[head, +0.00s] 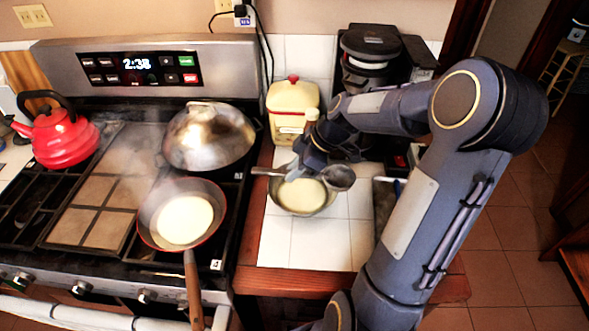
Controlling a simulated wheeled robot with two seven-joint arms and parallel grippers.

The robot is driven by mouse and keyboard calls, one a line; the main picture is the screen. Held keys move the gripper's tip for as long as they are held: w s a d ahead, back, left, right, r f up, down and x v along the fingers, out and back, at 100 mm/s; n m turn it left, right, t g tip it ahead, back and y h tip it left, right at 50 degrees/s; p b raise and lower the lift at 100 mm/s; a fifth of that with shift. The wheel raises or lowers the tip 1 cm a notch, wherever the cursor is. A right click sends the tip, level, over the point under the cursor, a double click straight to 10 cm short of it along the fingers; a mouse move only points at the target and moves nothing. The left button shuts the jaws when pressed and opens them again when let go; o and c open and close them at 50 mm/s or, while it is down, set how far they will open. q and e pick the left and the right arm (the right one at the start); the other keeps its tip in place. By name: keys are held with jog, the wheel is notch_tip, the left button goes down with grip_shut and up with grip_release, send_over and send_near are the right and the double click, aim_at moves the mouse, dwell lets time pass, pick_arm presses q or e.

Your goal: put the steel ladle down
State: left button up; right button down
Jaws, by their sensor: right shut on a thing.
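My right gripper (301,171) reaches in from the right and is shut on the steel ladle (340,178). The ladle's grey bowl end shows to the right of the fingers, above the rim of a mixing bowl. The bowl (304,196) holds pale batter and stands on the white tiled counter (318,246). The wrist hides part of the ladle and the bowl's far rim. I cannot tell whether the ladle touches the bowl. My left gripper is not in view.
A pan (149,230) with a pale round of batter steams on the stove. A lidded wok (208,137) and a red kettle (65,138) stand behind. A cream canister (292,108) and black coffee maker (369,58) back the counter. Front tiles are clear.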

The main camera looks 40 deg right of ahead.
jog(key=shift+f, duration=0.15)
jog(key=c, duration=1.3)
grip_release()
jog(key=shift+r+p, duration=0.9)
jog(key=shift+p, duration=0.15)
jog(key=b+v, duration=0.2)
jog(key=v, duration=0.9)
jog(key=s+a+f+m, duration=0.1)
jog(key=s+a+m, duration=0.3)
jog(key=s+a, duration=0.1)
jog(key=s+a+f+m+t, duration=0.1)
jog(key=s+a+f+m, duration=0.1)
jog(key=s+a+m, duration=0.2)
jog(key=s+a+f+m+h, duration=0.1)
jog(key=s+a+m, duration=0.2)
jog(key=s+a, duration=0.3)
jog(key=shift+s+a+f+m, duration=0.1)
jog(key=shift+s+a+m, duration=0.1)
jog(key=shift+a, duration=0.5)
jog(key=shift+s+a+f+m, duration=0.1)
jog(key=shift+a+f+m, duration=0.1)
jog(key=shift+a, duration=0.5)
